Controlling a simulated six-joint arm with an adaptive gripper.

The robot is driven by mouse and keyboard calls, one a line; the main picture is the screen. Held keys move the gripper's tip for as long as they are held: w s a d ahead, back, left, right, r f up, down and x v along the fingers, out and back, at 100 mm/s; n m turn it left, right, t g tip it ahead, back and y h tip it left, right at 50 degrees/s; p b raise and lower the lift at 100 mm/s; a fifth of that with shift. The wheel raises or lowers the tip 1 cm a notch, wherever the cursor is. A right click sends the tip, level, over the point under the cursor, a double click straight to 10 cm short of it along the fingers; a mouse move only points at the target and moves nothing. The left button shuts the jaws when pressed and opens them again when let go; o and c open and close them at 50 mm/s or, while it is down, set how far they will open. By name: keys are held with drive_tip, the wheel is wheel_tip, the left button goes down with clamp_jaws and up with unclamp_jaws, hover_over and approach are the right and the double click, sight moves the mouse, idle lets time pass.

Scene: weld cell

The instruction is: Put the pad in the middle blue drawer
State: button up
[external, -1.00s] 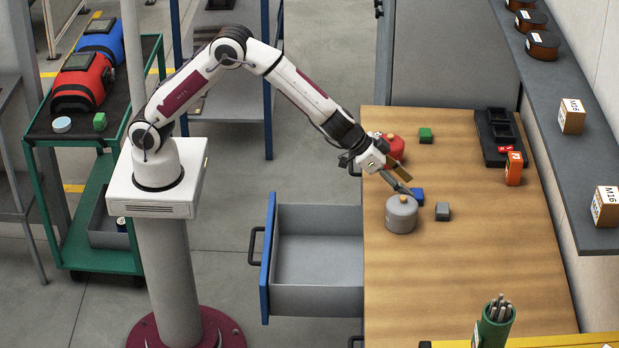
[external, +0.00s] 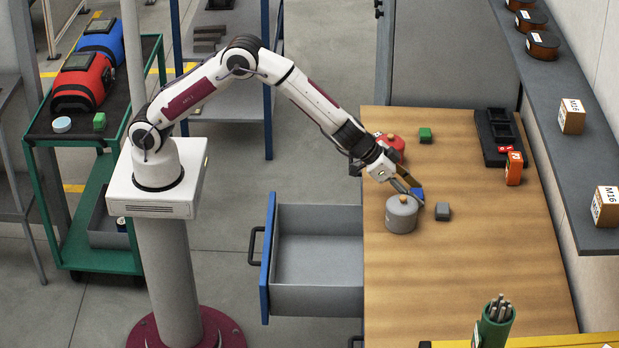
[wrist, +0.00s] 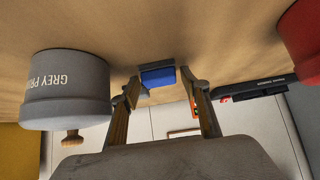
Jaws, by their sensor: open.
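The small blue pad (external: 417,194) lies on the wooden bench, just behind the grey pot. My gripper (external: 413,197) is open and low over the bench at the blue pad. In the wrist view, my fingers (wrist: 160,88) stand on either side of the blue pad (wrist: 158,77), with no clear grip on it. The middle blue drawer (external: 267,262) is pulled out to the left of the bench. Its grey inside looks empty.
The grey pot (external: 401,216) stands close beside my gripper. A grey block (external: 443,212) sits just right of the pad. A red pot (external: 394,147), a green block (external: 425,135) and an orange box (external: 514,168) are farther back. The bench front is mostly clear.

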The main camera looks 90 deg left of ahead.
drive_tip(key=c, duration=0.7)
drive_tip(key=shift+c, duration=0.4)
drive_tip(key=shift+r, duration=0.35)
wheel_tip(320, 180, up, 9)
drive_tip(key=shift+r, duration=0.2)
idle(0.4)
idle(0.4)
